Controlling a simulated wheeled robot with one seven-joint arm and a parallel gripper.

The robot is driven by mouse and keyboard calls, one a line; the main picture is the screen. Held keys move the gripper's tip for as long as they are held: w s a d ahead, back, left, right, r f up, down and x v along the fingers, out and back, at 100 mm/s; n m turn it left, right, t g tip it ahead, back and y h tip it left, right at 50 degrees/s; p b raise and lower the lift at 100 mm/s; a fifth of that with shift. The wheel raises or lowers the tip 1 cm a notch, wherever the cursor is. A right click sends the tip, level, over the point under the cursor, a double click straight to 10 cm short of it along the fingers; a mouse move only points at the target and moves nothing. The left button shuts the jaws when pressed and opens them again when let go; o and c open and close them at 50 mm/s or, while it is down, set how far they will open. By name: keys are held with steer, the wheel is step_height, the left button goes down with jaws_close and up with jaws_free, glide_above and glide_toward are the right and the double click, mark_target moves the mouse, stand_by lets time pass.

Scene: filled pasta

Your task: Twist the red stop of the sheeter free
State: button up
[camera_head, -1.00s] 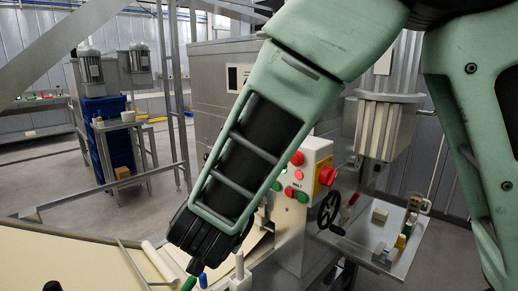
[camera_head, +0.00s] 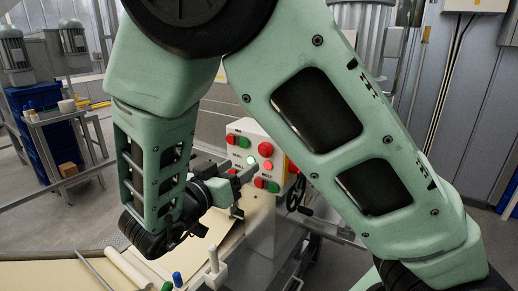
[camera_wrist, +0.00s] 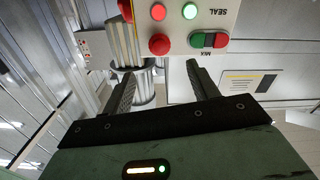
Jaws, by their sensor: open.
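The red stop (camera_head: 265,149) is a round red mushroom button on the front of the sheeter's white control box (camera_head: 240,128). In the wrist view the red stop (camera_wrist: 160,44) shows upside down, beyond and between my finger ends. My gripper (camera_head: 246,190) is open in front of the box, below and left of the stop in the head view. In the wrist view my gripper (camera_wrist: 158,80) has nothing between its fingers, and a gap to the panel seems to remain.
A small red lamp (camera_wrist: 159,12), a lit green lamp (camera_wrist: 188,12) and a green-and-red switch (camera_wrist: 209,40) sit close to the stop. The pale belt (camera_head: 70,270) lies below my arm. Upright handles with blue (camera_head: 177,278) and white tops stand near it.

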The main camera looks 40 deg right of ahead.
mark_target(263, 151)
steer(key=p+x, duration=0.1)
steer(key=x, duration=0.9)
steer(key=shift+p, duration=0.35)
